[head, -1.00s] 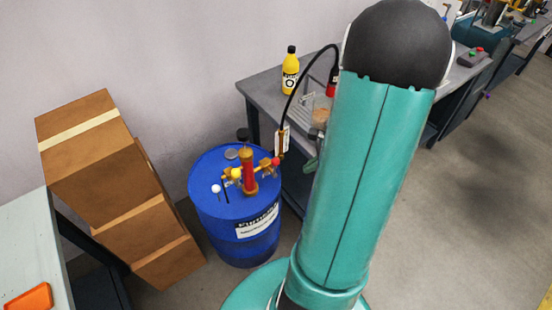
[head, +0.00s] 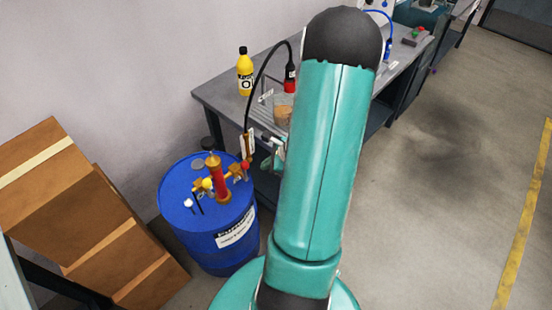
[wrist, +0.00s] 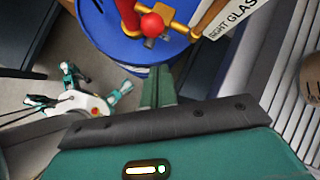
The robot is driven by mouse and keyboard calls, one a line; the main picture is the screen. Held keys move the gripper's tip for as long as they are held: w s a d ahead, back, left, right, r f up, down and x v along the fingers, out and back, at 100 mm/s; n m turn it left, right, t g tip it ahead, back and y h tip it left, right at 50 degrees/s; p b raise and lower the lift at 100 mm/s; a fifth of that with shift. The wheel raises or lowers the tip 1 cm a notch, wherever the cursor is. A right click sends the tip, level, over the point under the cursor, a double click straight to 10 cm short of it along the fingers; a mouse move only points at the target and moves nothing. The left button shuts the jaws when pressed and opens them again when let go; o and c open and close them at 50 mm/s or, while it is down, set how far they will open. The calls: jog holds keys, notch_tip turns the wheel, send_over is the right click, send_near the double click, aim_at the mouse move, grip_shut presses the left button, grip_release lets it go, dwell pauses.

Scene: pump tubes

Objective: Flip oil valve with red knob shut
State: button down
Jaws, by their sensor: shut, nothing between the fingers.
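The oil valve's red knob (head: 245,165) sits on the right side of the brass and red pump (head: 217,178) on top of a blue drum (head: 205,240). In the wrist view the red knob (wrist: 152,24) is near the top centre, on a brass pipe fitting. My gripper (wrist: 158,75) has its green fingers together just below the knob in that picture, apart from it and empty. In the head view my gripper (head: 272,155) shows to the right of the knob, partly hidden by my arm.
A yellow knob (head: 207,184) and a white knob (head: 188,203) are on the pump's left. A black hose (head: 255,85) rises from the sight-glass tag (head: 248,144). A grey bench (head: 222,98) with a yellow bottle (head: 245,72) stands behind; cardboard boxes (head: 85,225) are at left.

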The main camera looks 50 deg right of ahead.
aim_at(245, 166)
jog(key=shift+w+a+f, duration=0.1)
jog(key=shift+w+a, duration=0.35)
jog(key=shift+w, duration=0.35)
jog(key=shift+w+a, duration=0.4)
jog(key=shift+w, duration=0.35)
jog(key=shift+a, duration=0.1)
